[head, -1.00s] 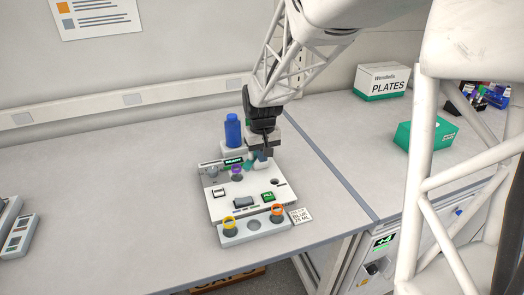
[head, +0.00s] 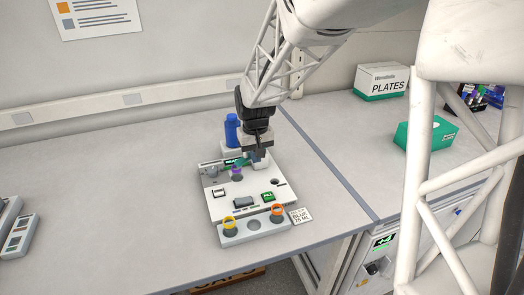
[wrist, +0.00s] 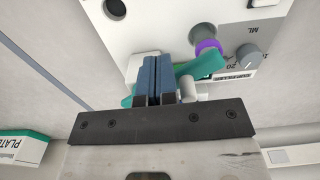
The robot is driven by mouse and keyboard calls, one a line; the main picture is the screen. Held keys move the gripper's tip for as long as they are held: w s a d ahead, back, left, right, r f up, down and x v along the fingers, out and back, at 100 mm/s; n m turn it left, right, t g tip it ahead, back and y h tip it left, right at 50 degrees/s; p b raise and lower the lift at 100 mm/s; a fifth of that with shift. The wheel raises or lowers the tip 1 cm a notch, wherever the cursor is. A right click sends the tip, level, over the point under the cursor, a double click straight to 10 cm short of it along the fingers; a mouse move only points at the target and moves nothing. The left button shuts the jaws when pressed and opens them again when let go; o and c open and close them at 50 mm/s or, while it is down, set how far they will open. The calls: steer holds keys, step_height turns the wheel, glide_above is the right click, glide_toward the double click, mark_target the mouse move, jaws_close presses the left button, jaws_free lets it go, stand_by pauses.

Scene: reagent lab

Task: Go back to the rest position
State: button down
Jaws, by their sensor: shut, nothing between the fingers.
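My gripper (wrist: 153,80) is shut with its two blue fingers together and nothing between them. In the head view my gripper (head: 260,156) is over the back part of the white device (head: 228,205), in front of the blue bottle (head: 232,131). In the wrist view a teal part (wrist: 200,68) passes behind the fingers. A purple ring (wrist: 208,48) and a grey knob (wrist: 248,56) sit beside it on the device. Whether the fingers touch the teal part cannot be told.
A yellow-ringed vial (head: 230,226) and an orange-ringed vial (head: 277,213) stand in the front rack (head: 254,234). The PLATES box (head: 381,80) and a green box (head: 427,136) stand at right.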

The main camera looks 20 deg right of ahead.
steer(key=shift+w+a, duration=0.1)
steer(key=shift+a, duration=0.05)
steer(key=shift+w+a, duration=0.2)
steer(key=shift+s+d, duration=0.1)
steer(key=shift+s, duration=0.2)
steer(key=shift+s+d, duration=0.1)
steer(key=shift+s, duration=0.15)
stand_by(0.3)
steer(key=shift+r, duration=0.15)
stand_by(0.3)
step_height(320, 180, up, 7)
stand_by(1.0)
stand_by(0.4)
